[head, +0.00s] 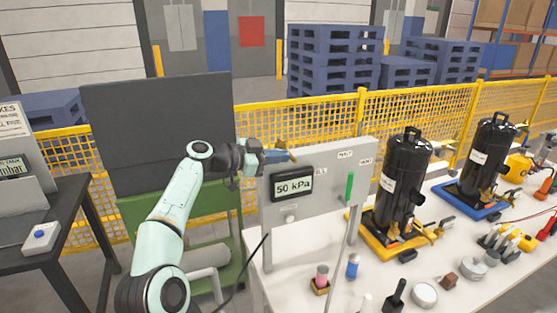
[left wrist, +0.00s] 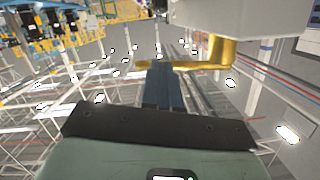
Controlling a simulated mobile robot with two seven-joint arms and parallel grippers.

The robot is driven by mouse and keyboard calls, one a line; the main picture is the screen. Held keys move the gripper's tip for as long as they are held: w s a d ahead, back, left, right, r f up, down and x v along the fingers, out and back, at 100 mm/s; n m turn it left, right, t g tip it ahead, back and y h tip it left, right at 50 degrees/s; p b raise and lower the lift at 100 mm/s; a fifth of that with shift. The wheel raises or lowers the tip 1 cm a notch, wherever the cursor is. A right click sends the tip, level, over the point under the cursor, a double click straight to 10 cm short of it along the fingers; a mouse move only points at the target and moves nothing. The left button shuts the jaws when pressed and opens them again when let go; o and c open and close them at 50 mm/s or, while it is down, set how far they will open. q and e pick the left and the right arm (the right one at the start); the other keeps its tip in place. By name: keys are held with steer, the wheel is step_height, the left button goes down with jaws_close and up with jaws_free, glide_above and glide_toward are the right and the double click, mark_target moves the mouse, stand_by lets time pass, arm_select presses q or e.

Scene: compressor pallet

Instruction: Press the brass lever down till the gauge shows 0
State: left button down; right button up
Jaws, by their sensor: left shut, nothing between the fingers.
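The gauge (head: 292,185) on the grey panel (head: 325,158) reads 50 kPa. The brass lever (head: 282,145) shows only in part at the panel's upper left edge. In the left wrist view the brass lever (left wrist: 222,54) comes down from the grey box and its thin bar runs left. My left gripper (head: 280,157) is shut and empty beside the panel's left edge, by the lever. In the left wrist view its blue-grey fingertips (left wrist: 161,66) meet the bar's line; I cannot tell whether they touch it. My right gripper is not in view.
A green handle (head: 349,187) sits at the panel's right. Black cylinders (head: 402,185) on yellow and blue bases and small parts stand on the white table (head: 440,280) to the right. A dark board (head: 158,125) and yellow mesh fence (head: 320,120) stand behind my left arm.

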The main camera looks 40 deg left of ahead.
arm_select(q)
steer(key=shift+a+f+m+b, duration=0.1)
steer(key=shift+f+m+b, duration=0.75)
steer(key=shift+b, duration=0.4)
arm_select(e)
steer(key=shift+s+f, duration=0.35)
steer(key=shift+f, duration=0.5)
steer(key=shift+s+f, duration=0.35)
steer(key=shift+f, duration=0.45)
arm_select(q)
steer(key=shift+w+f+m+b, duration=0.1)
steer(key=shift+f+m+b, duration=0.05)
steer(key=shift+m+b, duration=0.25)
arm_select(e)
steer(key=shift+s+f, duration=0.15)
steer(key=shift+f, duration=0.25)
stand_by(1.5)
arm_select(q)
steer(key=b+v, duration=0.4)
steer(key=v, duration=0.9)
steer(key=shift+s, duration=0.35)
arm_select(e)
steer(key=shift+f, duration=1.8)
